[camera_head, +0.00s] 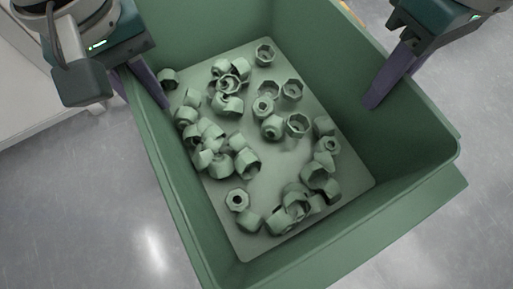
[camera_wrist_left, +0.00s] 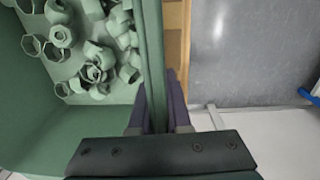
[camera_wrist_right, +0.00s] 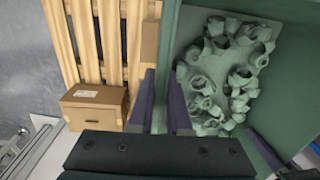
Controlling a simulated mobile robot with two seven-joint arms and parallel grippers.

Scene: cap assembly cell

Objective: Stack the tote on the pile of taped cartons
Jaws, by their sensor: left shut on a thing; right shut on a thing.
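The green tote (camera_head: 410,160) fills the middle of the head view, its open top towards me, with several pale green octagonal caps (camera_head: 297,124) loose on its floor. My left gripper (camera_head: 150,92) is shut on the tote's left wall; in the left wrist view its fingers (camera_wrist_left: 160,92) straddle the wall. My right gripper (camera_head: 384,88) is shut on the opposite wall, and its fingers also show in the right wrist view (camera_wrist_right: 163,95). A taped carton (camera_wrist_right: 95,105) with a white label shows beside the tote in the right wrist view. What lies directly under the tote is hidden.
Wooden pallet slats (camera_wrist_right: 85,40) lie beyond the carton in the right wrist view. A brown strip (camera_wrist_left: 175,45) shows beside the tote wall in the left wrist view. Grey floor (camera_head: 60,215) is open around the tote. A white surface (camera_head: 25,95) stands at the left.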

